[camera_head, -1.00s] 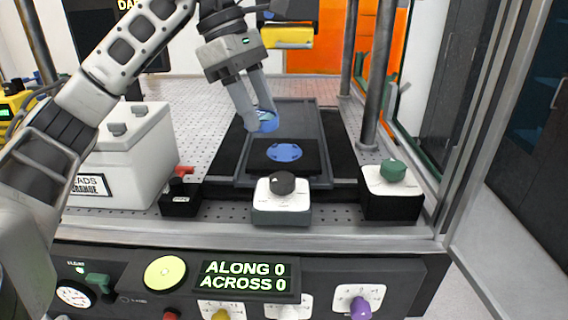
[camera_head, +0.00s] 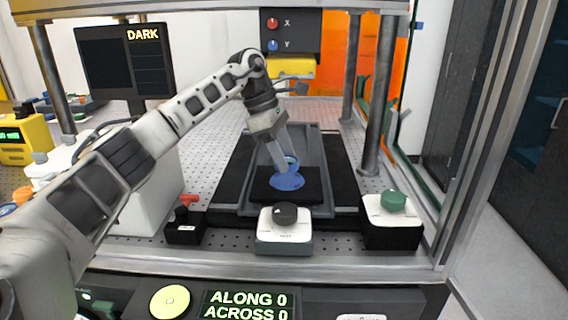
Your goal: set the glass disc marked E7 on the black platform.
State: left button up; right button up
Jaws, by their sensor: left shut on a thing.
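My left gripper (camera_head: 284,166) reaches down over the black platform (camera_head: 313,190). It is shut on a small bluish glass disc (camera_head: 292,160), held tilted between its fingers. The disc is just above, or at, the blue round patch (camera_head: 287,182) on the platform; I cannot tell if they touch. The marking on the disc is too small to read, and the fingers hide part of it. The platform lies in a grey tray-like stage (camera_head: 316,145). My right gripper is not in view.
A white block with a black knob (camera_head: 285,216) stands in front of the platform. A green-knobbed box (camera_head: 393,203) is at right, a red-levered black box (camera_head: 185,222) at left. Metal posts (camera_head: 377,100) rise at right. A screen (camera_head: 125,60) reads DARK; the front display (camera_head: 248,303) reads ALONG 0, ACROSS 0.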

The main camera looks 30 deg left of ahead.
pick_arm(q)
jog(key=shift+w+f+p, duration=0.15)
jog(key=shift+f+p, duration=0.2)
jog(key=shift+f, duration=1.4)
jog(key=shift+f, duration=0.1)
jog(key=o, duration=1.1)
jog(key=shift+a, duration=0.1)
jog(key=shift+c, duration=0.2)
jog(key=v, duration=1.2)
